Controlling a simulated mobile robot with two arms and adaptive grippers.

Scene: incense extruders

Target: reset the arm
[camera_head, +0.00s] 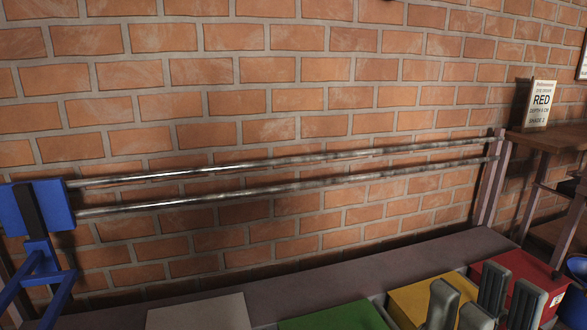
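My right gripper (480,289) is at the bottom right. Its dark grey finger parts point up and stand apart, with nothing seen between them. They cover parts of a yellow box (408,302) and a red box (548,283) behind them. The gripper's base and arm are cut off by the lower edge. My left gripper and arm do not show.
Two long metal rods (300,187) run from a blue frame (40,210) at left to a post (490,180) at right. A green box (335,317) and a pale box (198,314) lie below. A brick wall closes the back.

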